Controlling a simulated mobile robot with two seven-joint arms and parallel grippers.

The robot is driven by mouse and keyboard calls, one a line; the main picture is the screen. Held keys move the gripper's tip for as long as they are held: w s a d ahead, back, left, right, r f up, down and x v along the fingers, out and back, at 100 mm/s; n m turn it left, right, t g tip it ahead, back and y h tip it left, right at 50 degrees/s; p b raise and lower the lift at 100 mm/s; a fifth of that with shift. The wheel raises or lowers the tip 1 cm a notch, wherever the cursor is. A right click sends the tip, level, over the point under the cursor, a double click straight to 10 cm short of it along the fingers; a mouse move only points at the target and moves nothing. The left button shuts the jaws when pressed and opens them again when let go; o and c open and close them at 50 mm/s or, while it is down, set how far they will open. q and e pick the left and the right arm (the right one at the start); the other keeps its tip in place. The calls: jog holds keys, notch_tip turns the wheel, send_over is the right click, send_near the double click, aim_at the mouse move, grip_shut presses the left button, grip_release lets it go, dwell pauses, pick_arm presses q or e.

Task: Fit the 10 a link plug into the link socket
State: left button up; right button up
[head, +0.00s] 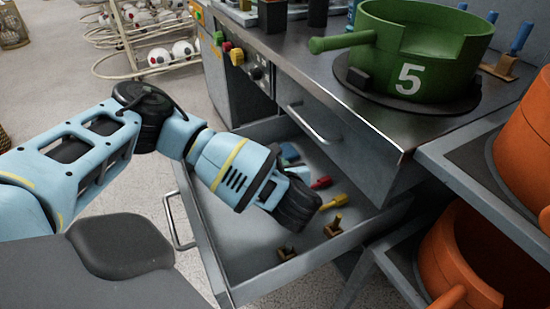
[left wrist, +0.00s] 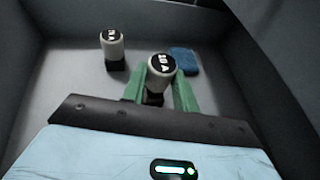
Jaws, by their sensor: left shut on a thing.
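The plug with "10 A" on its round black cap (left wrist: 161,65) stands between the green fingers of my left gripper (left wrist: 160,86) in the left wrist view. The gripper is shut on it, inside the open drawer (head: 225,262). In the head view my wrist (head: 290,200) reaches down into this drawer and hides the fingers and the plug. A second pale plug with a black cap (left wrist: 112,44) stands apart, to the left; its label is hard to read. I cannot make out the link socket in either view. My right gripper is not in view.
The drawer also holds a blue piece (left wrist: 184,60), red (head: 321,183) and yellow (head: 334,202) handled items and brown pieces (head: 334,227). A green pot marked 5 (head: 415,60) stands above; orange pots (head: 462,262) sit on shelves at right.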

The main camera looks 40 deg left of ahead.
pick_arm(q)
notch_tip(320, 180, up, 15)
jog(key=p, duration=0.3)
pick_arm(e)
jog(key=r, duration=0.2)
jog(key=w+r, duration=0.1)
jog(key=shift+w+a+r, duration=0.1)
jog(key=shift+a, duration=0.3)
